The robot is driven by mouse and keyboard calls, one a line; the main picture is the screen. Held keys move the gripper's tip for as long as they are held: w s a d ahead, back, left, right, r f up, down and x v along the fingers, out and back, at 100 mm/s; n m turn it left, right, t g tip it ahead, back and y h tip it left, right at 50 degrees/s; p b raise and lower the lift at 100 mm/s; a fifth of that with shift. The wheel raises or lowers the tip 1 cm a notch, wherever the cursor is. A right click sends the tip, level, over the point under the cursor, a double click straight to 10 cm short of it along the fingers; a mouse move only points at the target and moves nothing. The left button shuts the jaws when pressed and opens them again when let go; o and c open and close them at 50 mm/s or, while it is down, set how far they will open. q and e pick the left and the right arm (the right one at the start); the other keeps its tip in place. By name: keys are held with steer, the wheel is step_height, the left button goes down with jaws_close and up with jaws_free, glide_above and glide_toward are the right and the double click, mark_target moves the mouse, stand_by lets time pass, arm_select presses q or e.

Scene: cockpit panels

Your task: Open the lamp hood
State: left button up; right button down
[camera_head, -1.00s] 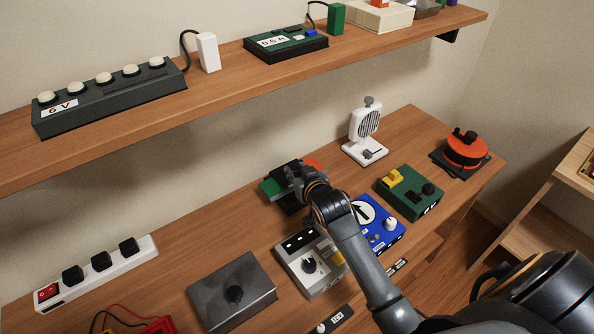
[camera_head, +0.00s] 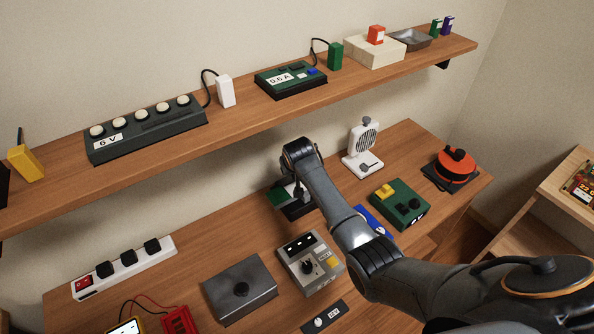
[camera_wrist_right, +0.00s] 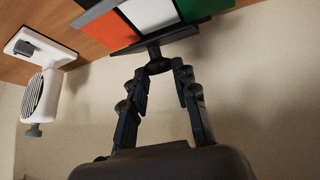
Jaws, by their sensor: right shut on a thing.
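The lamp device with green, white and orange panels (camera_wrist_right: 152,16) is at the top of the right wrist view. In the head view its green end (camera_head: 279,198) shows near the wall, with the rest largely hidden by my right arm. A thin black hood plate (camera_wrist_right: 190,36) with a small knob lies across the coloured panels in the wrist view, seen nearly edge-on. My right gripper (camera_wrist_right: 158,70) is shut on that knob, and in the head view the gripper (camera_head: 299,190) points down at the device. How far the hood is tilted is unclear. My left gripper is not in view.
A white fan (camera_head: 363,145) stands right of the lamp device. A green switch box (camera_head: 401,205), a partly hidden blue box (camera_head: 375,220) and a grey dial box (camera_head: 310,263) are nearby. A shelf (camera_head: 225,122) overhangs behind. Bare desk (camera_head: 215,235) lies to the left.

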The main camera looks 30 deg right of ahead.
mark_target(290, 180)
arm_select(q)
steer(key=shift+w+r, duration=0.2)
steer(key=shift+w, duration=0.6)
arm_select(e)
steer(key=shift+w+a+r+g, duration=0.1)
steer(key=shift+w+r+g, duration=0.1)
steer(key=shift+w+g, duration=0.55)
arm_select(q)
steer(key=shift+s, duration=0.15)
arm_select(e)
steer(key=shift+s, duration=0.15)
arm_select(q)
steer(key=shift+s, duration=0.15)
arm_select(e)
steer(key=c, duration=1)
jaws_free()
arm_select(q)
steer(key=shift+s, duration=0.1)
